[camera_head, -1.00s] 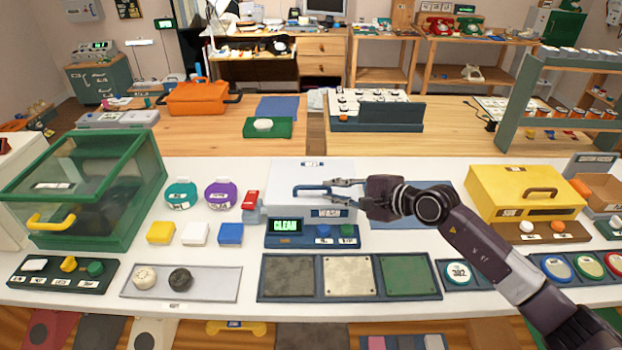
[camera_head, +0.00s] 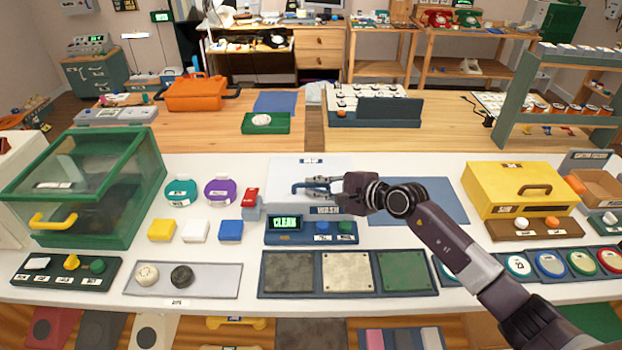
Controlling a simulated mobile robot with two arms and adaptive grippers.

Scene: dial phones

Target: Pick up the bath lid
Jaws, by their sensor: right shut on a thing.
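The bath is a white box marked WASH (camera_head: 325,210) in the middle of the white counter. Its white lid (camera_head: 290,170) has a blue bar handle (camera_head: 298,188). My right gripper (camera_head: 313,187) is over the lid, shut on the blue handle. The fingers and wrist cover part of the handle and the lid's right side. I cannot tell whether the lid is raised off the box. My left gripper is not in view.
A control panel showing CLEAN (camera_head: 285,223) stands in front of the bath. A blue mat (camera_head: 440,200) lies free to its right. A green glass case (camera_head: 110,185) stands left, and a yellow box (camera_head: 500,200) right. A red-topped bottle (camera_head: 251,204) is close by the bath's left side.

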